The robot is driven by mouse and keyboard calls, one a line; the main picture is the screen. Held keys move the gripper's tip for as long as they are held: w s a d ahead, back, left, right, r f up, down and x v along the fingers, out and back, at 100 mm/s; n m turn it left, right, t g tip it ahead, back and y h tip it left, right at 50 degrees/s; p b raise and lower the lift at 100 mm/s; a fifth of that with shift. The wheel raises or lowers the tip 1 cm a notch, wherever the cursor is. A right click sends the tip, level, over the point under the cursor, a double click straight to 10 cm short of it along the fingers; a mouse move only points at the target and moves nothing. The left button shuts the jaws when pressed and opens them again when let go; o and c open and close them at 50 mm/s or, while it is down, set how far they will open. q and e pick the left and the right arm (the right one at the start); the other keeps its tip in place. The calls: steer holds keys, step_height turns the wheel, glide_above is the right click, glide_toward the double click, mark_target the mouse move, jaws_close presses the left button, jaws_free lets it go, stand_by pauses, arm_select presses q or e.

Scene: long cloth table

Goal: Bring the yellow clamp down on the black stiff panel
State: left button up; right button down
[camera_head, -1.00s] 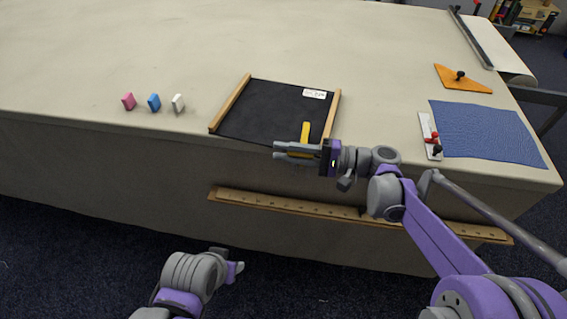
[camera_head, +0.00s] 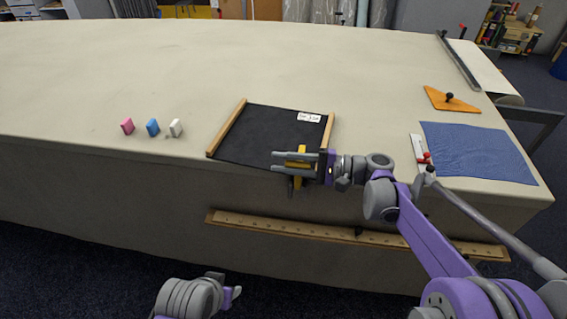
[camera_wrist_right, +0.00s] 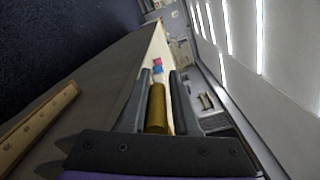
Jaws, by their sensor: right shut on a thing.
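My right gripper (camera_head: 274,161) is shut on the yellow clamp (camera_head: 301,150) at the front edge of the table. A yellow part of the clamp shows between the fingers, and its lower part hangs below them. In the right wrist view a yellow cylinder of the clamp (camera_wrist_right: 157,108) lies between the two fingers. The black stiff panel (camera_head: 265,133) lies flat near the table's front edge, with a white label at its back right. The gripper hides part of its front right edge; I cannot tell whether the clamp touches it. My left gripper (camera_head: 233,296) hangs low in front of the table, its fingers unclear.
Wooden strips (camera_head: 228,128) flank the panel. Pink, blue (camera_head: 153,127) and white blocks stand to its left. A blue cloth (camera_head: 478,152), a white red-handled tool (camera_head: 418,149) and an orange triangle (camera_head: 451,99) lie right. A wooden rail (camera_head: 280,229) runs along the table's front. The table's back is clear.

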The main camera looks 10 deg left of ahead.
steer(key=shift+w+d+r+t, duration=0.1)
steer(key=shift+w+r+t, duration=0.15)
steer(key=shift+w+t, duration=0.2)
steer(key=c, duration=1)
jaws_free()
steer(key=shift+w, duration=0.1)
steer(key=shift+o, duration=1.2)
steer(key=shift+w+f, duration=0.1)
arm_select(q)
steer(key=shift+w, duration=0.3)
arm_select(e)
steer(key=shift+w+f+g, duration=0.1)
steer(key=shift+g, duration=0.15)
steer(key=d, duration=1)
steer(key=shift+d, duration=0.35)
